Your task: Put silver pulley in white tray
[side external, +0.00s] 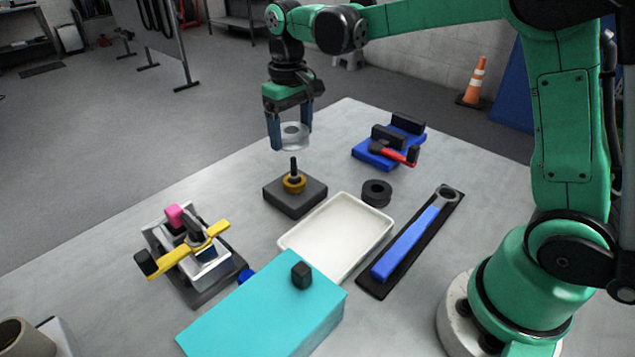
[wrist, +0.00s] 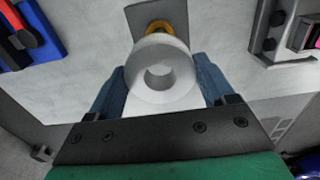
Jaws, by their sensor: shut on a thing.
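My gripper (side external: 291,132) is shut on the silver pulley (side external: 293,140), a pale ring with a central hole. It holds the pulley raised above a dark square base (side external: 283,202) with a brass collar and a short dark post (side external: 294,172). In the wrist view the silver pulley (wrist: 161,72) sits between the two blue fingers of my gripper (wrist: 160,88), and the brass collar (wrist: 160,27) shows just beyond it. The white tray (side external: 290,241) lies on the table in front of the post base and looks empty.
A black ring (side external: 376,193) lies beside the tray's far right corner. A blue wrench (side external: 408,242) on a black mat lies right of the tray. A teal box (side external: 262,312) stands in front of it. A yellow-handled vise (side external: 194,250) stands left. A blue fixture with red handle (side external: 388,149) stands behind.

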